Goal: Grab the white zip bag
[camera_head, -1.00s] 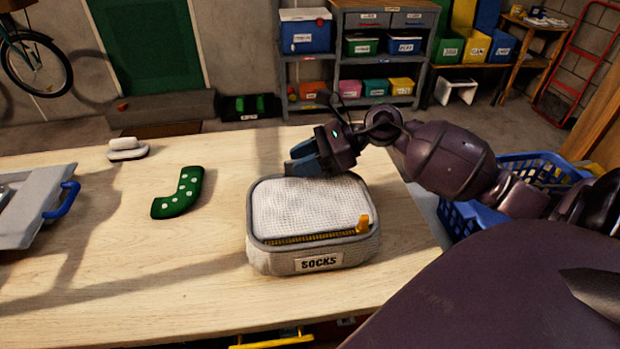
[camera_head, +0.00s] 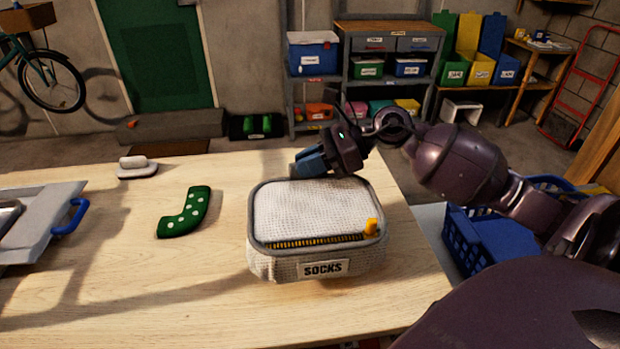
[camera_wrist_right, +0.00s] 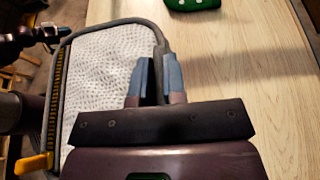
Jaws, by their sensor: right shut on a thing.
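The white zip bag (camera_head: 314,211) has a white mesh lid, grey edging, a yellow zip and a "SOCKS" label on its front. It is upright at the right part of the table. My right gripper (camera_head: 308,166) is at the bag's back edge, its blue-grey fingers shut on the rim. The right wrist view shows the fingers (camera_wrist_right: 155,80) at the grey edging of the bag (camera_wrist_right: 105,75). Whether the bag's underside touches the table is hard to tell. My left gripper is not recognisable in either view.
A green dotted sock-shaped item (camera_head: 184,213) lies left of the bag on the table (camera_head: 120,300). A grey tray with a blue handle (camera_head: 70,217) is at far left, a white brush-like item (camera_head: 137,167) at the back. A blue basket (camera_head: 470,245) stands beyond the right edge.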

